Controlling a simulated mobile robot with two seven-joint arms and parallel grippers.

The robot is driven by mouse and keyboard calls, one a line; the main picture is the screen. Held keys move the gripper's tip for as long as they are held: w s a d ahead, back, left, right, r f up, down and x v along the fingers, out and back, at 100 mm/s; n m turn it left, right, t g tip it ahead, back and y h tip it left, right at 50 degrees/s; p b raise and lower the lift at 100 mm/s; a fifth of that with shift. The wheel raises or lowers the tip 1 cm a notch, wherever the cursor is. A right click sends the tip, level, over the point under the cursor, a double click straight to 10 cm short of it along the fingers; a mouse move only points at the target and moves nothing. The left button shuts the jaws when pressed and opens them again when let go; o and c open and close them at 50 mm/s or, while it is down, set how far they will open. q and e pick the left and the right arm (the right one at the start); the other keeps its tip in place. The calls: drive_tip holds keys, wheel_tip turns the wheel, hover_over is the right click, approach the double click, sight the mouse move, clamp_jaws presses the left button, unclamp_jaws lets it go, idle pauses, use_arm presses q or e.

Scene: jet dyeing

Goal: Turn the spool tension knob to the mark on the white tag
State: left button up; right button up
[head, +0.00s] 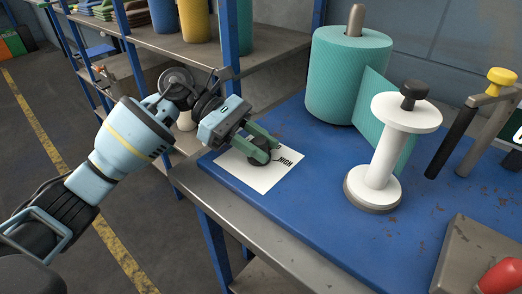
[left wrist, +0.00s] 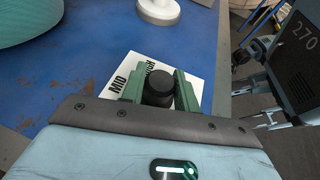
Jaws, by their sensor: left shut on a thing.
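A white tag (head: 268,180) lies at the near left corner of the blue tabletop. The word HIGH shows on it in the head view, and MID also shows in the left wrist view. A round black knob (left wrist: 157,94) stands over the tag. My left gripper (head: 267,148) is shut on this knob, with a green finger on each side of it. The knob is partly hidden by the fingers in the head view, and I cannot make out a pointer on it. My right gripper is not in view.
A white spool (head: 382,165) with a black top knob stands to the right. A teal fabric roll (head: 345,80) stands behind it. A yellow knob (head: 501,76) tops a grey bracket farther right. A shelf (head: 270,62) with containers stands behind my left arm.

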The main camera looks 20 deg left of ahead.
use_arm(q)
drive_tip(key=shift+m+g, duration=0.4)
drive_tip(key=shift+g, duration=0.1)
drive_tip(key=shift+b, duration=0.35)
drive_tip(key=o, duration=1)
drive_tip(key=shift+c, duration=0.2)
